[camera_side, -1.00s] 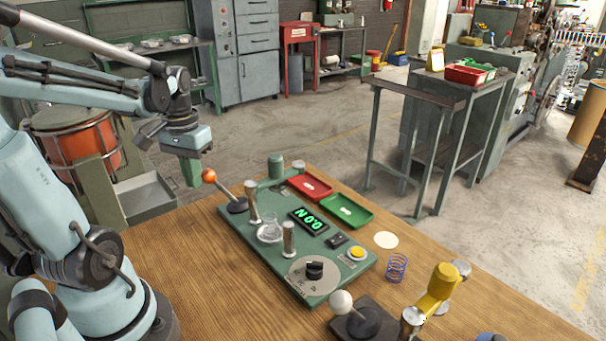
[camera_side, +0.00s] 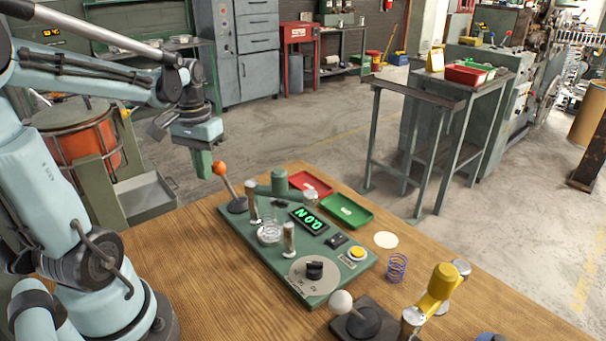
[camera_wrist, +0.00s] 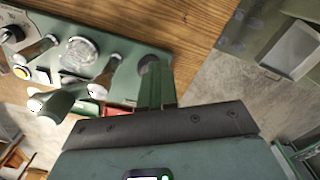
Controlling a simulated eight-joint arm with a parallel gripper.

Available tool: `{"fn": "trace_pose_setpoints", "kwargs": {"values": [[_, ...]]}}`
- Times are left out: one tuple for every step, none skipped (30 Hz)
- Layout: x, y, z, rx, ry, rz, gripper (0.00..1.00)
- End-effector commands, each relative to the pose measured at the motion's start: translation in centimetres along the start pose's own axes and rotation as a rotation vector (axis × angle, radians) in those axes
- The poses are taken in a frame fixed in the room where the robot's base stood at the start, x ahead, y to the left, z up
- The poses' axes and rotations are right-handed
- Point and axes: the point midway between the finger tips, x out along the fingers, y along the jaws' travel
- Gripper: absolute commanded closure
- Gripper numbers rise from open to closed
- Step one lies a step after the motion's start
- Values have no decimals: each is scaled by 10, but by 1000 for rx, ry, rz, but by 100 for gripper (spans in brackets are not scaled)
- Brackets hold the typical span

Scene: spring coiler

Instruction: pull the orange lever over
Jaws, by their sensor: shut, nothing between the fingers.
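The orange lever shows in the side view as an orange ball (camera_side: 219,168) on a thin metal rod, rising from a dark round base (camera_side: 237,204) at the far left corner of the green panel (camera_side: 275,255). It leans a little to the left. My gripper (camera_side: 206,174) points down with its green fingers shut and empty, just left of the ball, touching or very close. In the wrist view my shut fingers (camera_wrist: 156,88) cover the ball, and only the dark base (camera_wrist: 153,63) shows beyond them.
The panel carries a green post with a side arm (camera_side: 280,185), metal posts (camera_side: 289,240), a display reading 0.0 N (camera_side: 309,220), a dial (camera_side: 314,270) and a yellow button (camera_side: 357,252). Red (camera_side: 311,184) and green (camera_side: 347,210) trays lie behind. A white-knobbed lever (camera_side: 341,302) stands in front.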

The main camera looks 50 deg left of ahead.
Motion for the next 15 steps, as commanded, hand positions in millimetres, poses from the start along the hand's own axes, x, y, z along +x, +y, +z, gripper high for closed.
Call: {"fn": "trace_pose_setpoints", "kwargs": {"values": [[0,0,0,0,0,0,100],[0,0,0,0,0,0,100],[0,0,0,0,-1,0,100],[0,0,0,0,-1,0,100],[0,0,0,0,-1,0,100],[0,0,0,0,-1,0,100],[0,0,0,0,-1,0,100],[0,0,0,0,-1,0,100],[0,0,0,0,-1,0,100],[0,1,-1,0,-1,0,100],[-1,1,-1,0,-1,0,100],[-1,2,-2,0,-1,0,100],[-1,2,-4,0,-1,0,100],[-2,3,-5,0,-1,0,100],[-2,4,-7,1,-1,0,100]]}}
